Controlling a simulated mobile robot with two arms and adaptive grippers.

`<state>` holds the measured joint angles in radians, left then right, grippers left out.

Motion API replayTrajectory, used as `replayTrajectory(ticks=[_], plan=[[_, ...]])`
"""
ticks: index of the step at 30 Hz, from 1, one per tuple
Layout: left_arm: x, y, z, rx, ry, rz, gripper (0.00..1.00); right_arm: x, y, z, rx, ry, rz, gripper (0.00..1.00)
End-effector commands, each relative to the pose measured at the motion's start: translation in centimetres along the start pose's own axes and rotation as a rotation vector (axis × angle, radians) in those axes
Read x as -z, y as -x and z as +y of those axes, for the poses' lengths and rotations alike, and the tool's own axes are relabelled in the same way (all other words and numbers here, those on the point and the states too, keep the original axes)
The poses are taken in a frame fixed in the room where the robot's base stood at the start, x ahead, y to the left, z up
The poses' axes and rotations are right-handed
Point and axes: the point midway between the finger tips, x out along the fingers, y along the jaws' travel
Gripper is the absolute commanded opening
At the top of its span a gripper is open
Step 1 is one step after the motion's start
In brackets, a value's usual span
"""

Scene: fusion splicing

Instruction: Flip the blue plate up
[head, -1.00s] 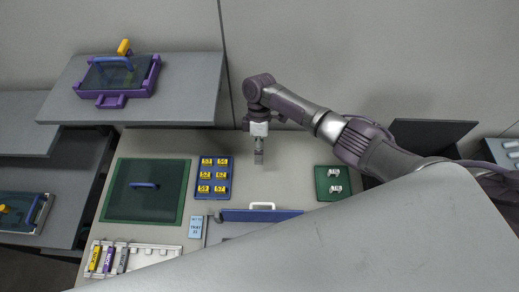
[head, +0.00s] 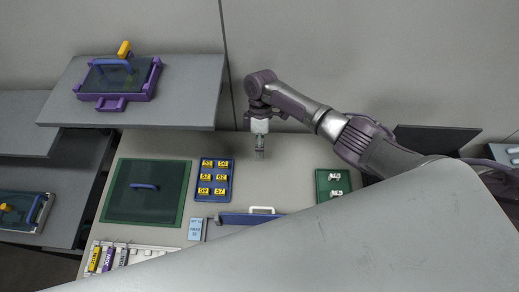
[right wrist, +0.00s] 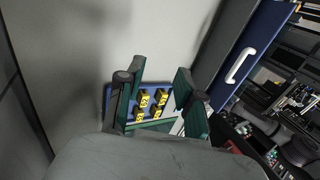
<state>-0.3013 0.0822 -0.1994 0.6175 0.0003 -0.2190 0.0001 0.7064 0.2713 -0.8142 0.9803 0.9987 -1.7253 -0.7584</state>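The blue plate (head: 240,218) has a white handle (head: 262,208) and shows as a narrow band in the head view, so it seems to stand about upright. In the right wrist view its blue face (right wrist: 261,35) and white handle (right wrist: 239,65) show at the right. My right gripper (head: 259,153) is above the table behind the plate, apart from the handle. In the right wrist view my right gripper (right wrist: 160,95) has its two green fingers spread and nothing between them. The plate's right end is hidden by a grey surface. My left gripper is not in view.
A blue tray (head: 214,195) with yellow numbered blocks lies left of the gripper. A dark green panel (head: 120,208) lies further left. A green tray (head: 333,183) with small white parts is at the right. A grey shelf (head: 185,85) holds a purple-framed box. A grey surface hides the lower right.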

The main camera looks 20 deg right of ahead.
Motion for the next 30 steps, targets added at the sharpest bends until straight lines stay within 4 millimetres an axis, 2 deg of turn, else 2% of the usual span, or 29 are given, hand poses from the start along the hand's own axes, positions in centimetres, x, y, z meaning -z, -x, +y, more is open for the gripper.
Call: replayTrajectory(ticks=[6,12,16,30], plan=[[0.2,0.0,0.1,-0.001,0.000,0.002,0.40,0.1,3.8,0.0,-0.004,0.000,0.002,0.36],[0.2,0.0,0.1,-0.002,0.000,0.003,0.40,0.1,6.3,-0.1,-0.003,0.001,0.002,0.36],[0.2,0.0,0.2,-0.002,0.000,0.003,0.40,0.1,6.9,-0.1,-0.001,0.001,0.001,0.36],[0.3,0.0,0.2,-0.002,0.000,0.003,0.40,0.1,6.9,-0.1,-0.001,0.001,0.001,0.36]])
